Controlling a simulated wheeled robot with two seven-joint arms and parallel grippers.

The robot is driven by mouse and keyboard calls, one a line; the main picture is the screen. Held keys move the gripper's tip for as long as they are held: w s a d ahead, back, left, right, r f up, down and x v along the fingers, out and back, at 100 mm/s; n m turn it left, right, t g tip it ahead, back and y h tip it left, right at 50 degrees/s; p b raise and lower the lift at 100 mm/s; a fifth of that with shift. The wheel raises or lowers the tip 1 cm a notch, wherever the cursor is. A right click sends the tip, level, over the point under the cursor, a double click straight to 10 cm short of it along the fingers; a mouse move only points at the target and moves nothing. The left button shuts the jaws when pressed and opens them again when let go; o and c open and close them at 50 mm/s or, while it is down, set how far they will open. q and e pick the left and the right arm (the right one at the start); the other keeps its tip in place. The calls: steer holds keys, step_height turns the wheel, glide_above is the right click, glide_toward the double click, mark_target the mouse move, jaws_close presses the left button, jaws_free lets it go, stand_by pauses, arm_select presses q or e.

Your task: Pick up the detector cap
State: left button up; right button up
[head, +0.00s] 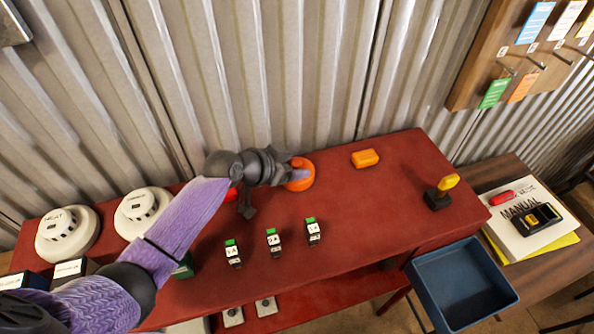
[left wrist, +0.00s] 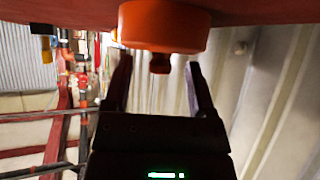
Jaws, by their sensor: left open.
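The detector cap (head: 299,174) is a round orange piece standing on the red bench top towards the back. In the left wrist view the cap (left wrist: 165,25) shows close up, upside down, with a small knob facing my gripper. My left gripper (head: 288,173) reaches over from the left and is at the cap. In the left wrist view its two fingers (left wrist: 158,62) are spread, one on each side of the knob, with gaps between. The arm hides part of the cap's left side. My right gripper is in no view.
Two white round detectors (head: 68,233) (head: 142,214) sit at the bench's left. An orange block (head: 365,158) lies right of the cap. Several labelled switches (head: 273,242) stand in front. A yellow-handled lever (head: 441,193), a blue bin (head: 462,283) and a manual (head: 513,217) are farther right.

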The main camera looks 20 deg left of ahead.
arm_select(q)
jaws_close()
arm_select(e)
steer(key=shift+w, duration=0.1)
